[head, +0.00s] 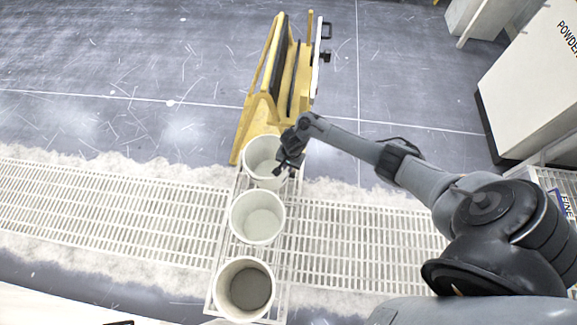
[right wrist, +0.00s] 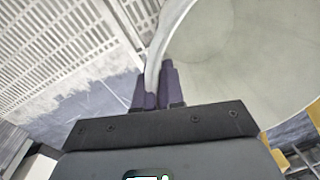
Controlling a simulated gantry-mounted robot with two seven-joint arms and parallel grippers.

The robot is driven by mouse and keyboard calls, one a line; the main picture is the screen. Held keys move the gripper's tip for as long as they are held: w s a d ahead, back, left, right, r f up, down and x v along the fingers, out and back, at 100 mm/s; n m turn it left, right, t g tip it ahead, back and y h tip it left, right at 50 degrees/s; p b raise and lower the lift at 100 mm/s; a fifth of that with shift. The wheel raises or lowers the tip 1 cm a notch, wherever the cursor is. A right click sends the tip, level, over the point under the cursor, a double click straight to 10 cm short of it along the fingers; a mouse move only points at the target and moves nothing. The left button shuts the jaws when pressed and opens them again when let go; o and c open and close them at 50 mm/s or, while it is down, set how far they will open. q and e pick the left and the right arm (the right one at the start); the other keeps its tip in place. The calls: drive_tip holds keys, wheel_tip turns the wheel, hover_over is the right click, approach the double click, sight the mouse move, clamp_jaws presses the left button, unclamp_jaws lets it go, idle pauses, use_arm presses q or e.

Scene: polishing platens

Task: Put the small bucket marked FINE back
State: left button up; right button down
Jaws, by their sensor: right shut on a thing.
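Three white open buckets stand in a row on a white wire rack (head: 212,291): a far one (head: 251,166), a middle one (head: 237,221) and a near one (head: 227,288) with a darker grey inside. No marking shows on any of them, so I cannot tell which is FINE. My right gripper (head: 284,167) is at the right rim of the far bucket. In the right wrist view its dark fingers (right wrist: 157,90) are shut on the bucket's rim, with the bucket wall (right wrist: 225,60) filling the upper right. My left gripper is out of view.
A blue sign reading FINE (head: 563,203) is on a rack at the right edge, partly behind my right arm. A yellow stand (head: 257,110) is just beyond the far bucket. A white cabinet marked POWDER (head: 530,90) stands at the right. Floor grating runs across.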

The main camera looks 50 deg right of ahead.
drive_tip(key=c, duration=1.3)
unclamp_jaws()
drive_tip(key=shift+f, duration=0.1)
drive_tip(key=shift+o, duration=0.2)
wheel_tip(320, 180, up, 12)
drive_tip(key=s+p, duration=0.1)
drive_tip(key=p, duration=0.8)
drive_tip(key=s+a+r+n+t, duration=0.2)
drive_tip(key=s+a+n, duration=0.1)
drive_tip(key=a+n, duration=0.3)
drive_tip(key=s+a+r+n+t, duration=0.15)
drive_tip(key=a+n, duration=0.25)
drive_tip(key=a, duration=0.4)
drive_tip(key=s+a+r+n, duration=0.1)
drive_tip(key=s+r+n, duration=0.5)
drive_tip(key=s+r, duration=0.8)
drive_tip(key=shift+a+g, duration=0.4)
drive_tip(key=shift+g, duration=0.05)
